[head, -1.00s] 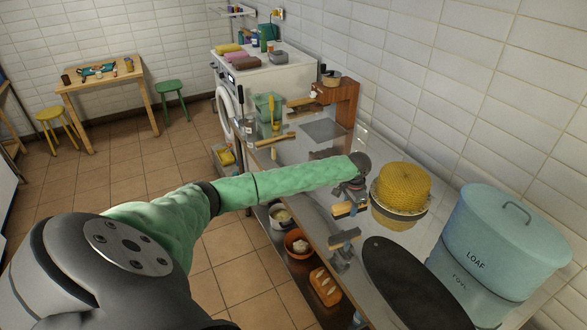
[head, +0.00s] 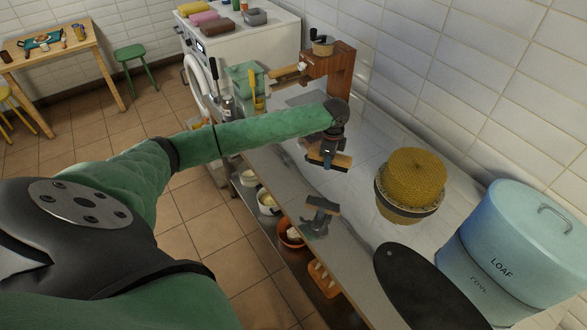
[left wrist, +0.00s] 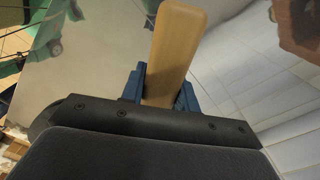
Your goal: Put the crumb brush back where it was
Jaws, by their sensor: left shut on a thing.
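My left gripper (head: 326,148) is shut on the crumb brush (head: 340,160), seen as a pale wooden piece across the jaws above the shiny counter. In the left wrist view, the brush's tan wooden handle (left wrist: 176,45) stands up between the blue fingers of the gripper (left wrist: 160,88); bristles do not show there. The brush appears held clear of the counter. My right gripper is not in view.
A brown wooden stand (head: 335,68) stands behind the gripper. A yellow woven dome (head: 416,176) sits to its right, with a dark oval board (head: 415,285) nearer and a blue LOAF bin (head: 520,235) at right. A green container (head: 246,80) stands left. Bare counter (head: 375,130) lies between stand and dome.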

